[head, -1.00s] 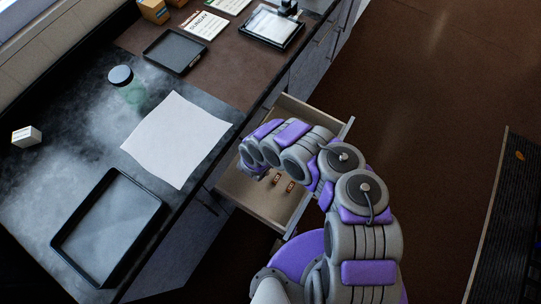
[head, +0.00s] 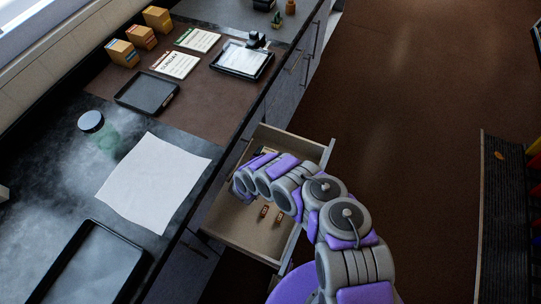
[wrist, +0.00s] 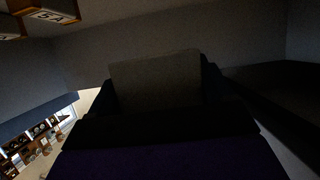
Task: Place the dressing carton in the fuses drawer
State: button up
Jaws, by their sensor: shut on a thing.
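Fuse blocks marked 5A (wrist: 50,12) also show at the top left of the wrist view. My gripper (wrist: 157,88) is shut on a plain grey-looking box (wrist: 157,75), which I take to be the dressing carton; no print shows on it. In the head view my arm reaches over the drawer and hides the gripper and the held box. The wrist view is dark, with drawer walls around the gripper, so it seems low inside the drawer.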

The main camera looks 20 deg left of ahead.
jog(key=shift+w+a+f+b, duration=0.15)
jog(key=shift+w+b, duration=0.2)
jog(key=shift+w, duration=1.05)
jog(key=shift+w+f+b, duration=0.15)
jog(key=shift+f+b, duration=0.6)
jog(key=shift+f, duration=0.95)
jog(key=shift+f, duration=0.1)
jog(key=shift+f+b, duration=0.35)
jog(key=shift+b, duration=0.1)
jog(key=shift+f, duration=0.1)
jog(key=o, duration=0.9)
jog(key=shift+s+d+f, duration=0.15)
jog(key=shift+s+d, duration=0.1)
jog(key=shift+d, duration=0.05)
